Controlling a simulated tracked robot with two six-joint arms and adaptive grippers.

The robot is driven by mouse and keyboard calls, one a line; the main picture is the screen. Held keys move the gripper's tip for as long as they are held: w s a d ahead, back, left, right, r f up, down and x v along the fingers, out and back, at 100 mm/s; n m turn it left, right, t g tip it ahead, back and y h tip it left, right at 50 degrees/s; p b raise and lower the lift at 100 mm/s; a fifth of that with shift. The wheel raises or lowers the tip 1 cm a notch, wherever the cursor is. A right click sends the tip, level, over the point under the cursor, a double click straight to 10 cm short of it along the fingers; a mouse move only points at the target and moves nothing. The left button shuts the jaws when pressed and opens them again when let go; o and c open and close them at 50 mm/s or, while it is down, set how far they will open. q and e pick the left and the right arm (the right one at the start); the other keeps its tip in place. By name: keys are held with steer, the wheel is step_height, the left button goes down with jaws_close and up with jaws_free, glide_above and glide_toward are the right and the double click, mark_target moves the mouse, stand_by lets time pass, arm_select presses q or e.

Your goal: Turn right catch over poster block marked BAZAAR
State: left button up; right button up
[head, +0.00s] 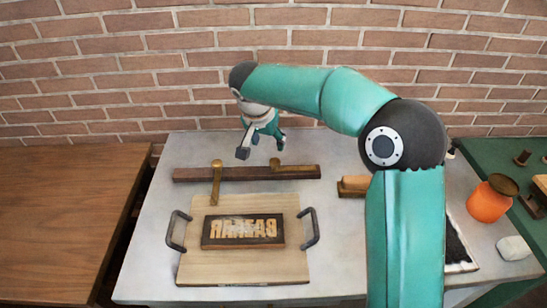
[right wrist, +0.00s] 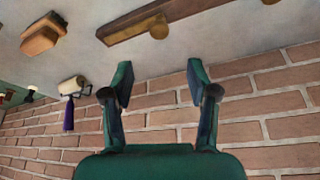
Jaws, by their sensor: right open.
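The poster block (head: 243,230) is dark with pale mirrored letters and lies on a wooden board (head: 195,265) with two dark handles. Behind it runs a dark wooden rail (head: 245,173) with two brass catches. The left catch (head: 216,185) points toward me, its tip over the board near the block's back left corner. The right catch (head: 292,168) lies along the rail; its round brass part shows in the right wrist view (right wrist: 158,28). My right gripper (head: 262,149) is open and empty above and behind the rail, between the catches; its spread fingers show in the right wrist view (right wrist: 160,82). My left gripper is out of view.
A brick wall (head: 200,60) stands close behind the grey table (head: 150,230). To the right are a wooden block (head: 352,186), partly hidden by my right arm, an orange jar (head: 488,203) and a white lump (head: 513,247). A roller (right wrist: 72,86) with a purple handle shows at the wall side.

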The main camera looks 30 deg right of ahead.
mark_target(275, 162)
steer(key=p+x, duration=0.1)
steer(key=x, duration=1.1)
steer(key=shift+s, duration=0.15)
